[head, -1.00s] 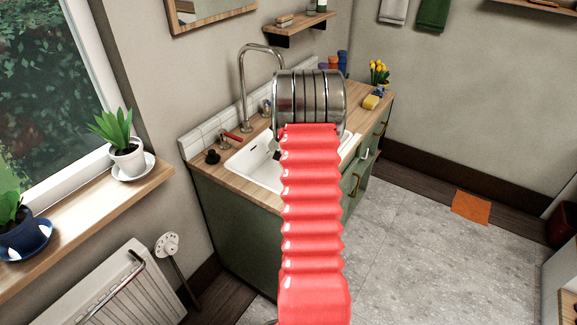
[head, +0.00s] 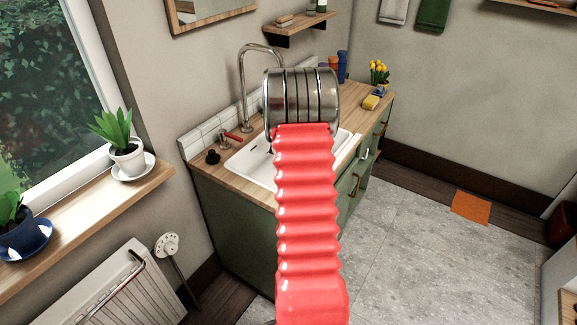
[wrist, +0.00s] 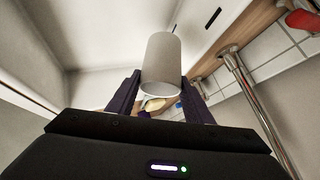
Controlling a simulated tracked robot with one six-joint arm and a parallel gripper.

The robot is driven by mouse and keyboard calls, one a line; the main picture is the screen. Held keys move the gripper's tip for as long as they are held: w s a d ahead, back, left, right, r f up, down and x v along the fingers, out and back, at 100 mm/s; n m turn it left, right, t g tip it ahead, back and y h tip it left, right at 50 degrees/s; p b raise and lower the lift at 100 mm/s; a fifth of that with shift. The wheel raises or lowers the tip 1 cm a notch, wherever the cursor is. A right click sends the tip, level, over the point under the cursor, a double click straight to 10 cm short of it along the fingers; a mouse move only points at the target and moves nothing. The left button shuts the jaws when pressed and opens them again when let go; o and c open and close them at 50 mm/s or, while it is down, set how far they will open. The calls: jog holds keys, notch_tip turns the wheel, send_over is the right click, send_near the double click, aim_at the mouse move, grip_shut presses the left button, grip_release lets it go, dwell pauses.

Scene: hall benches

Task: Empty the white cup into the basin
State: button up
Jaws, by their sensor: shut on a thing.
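The white cup (wrist: 161,62) sits between the two dark fingers of my gripper (wrist: 161,80) in the wrist view, and the gripper is shut on it. The cup looks tilted in that view, and its contents do not show. The white basin (head: 250,162) is set in the wooden counter in the head view, partly covered by my arm. A white basin wall with a dark slot (wrist: 198,32) shows beside the cup in the wrist view. My gripper and the cup are hidden behind my arm in the head view.
A tall chrome tap (head: 243,90) stands behind the basin, with a red-handled fitting (head: 228,138) to its left. A yellow sponge (head: 371,102) and yellow flowers (head: 379,72) stand on the counter's right end. A shelf (head: 297,28) hangs above.

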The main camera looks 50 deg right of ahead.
jog(key=shift+w+r, duration=0.1)
jog(key=shift+r, duration=0.25)
jog(key=shift+r+n+g+h, duration=0.3)
jog(key=shift+r+n+g, duration=0.2)
jog(key=shift+r+g, duration=0.9)
jog(key=shift+r, duration=0.25)
jog(key=shift+d+r+n+g, duration=0.1)
jog(key=shift+r+n+g, duration=0.05)
jog(key=shift+n+g, duration=0.15)
notch_tip(320, 180, up, 5)
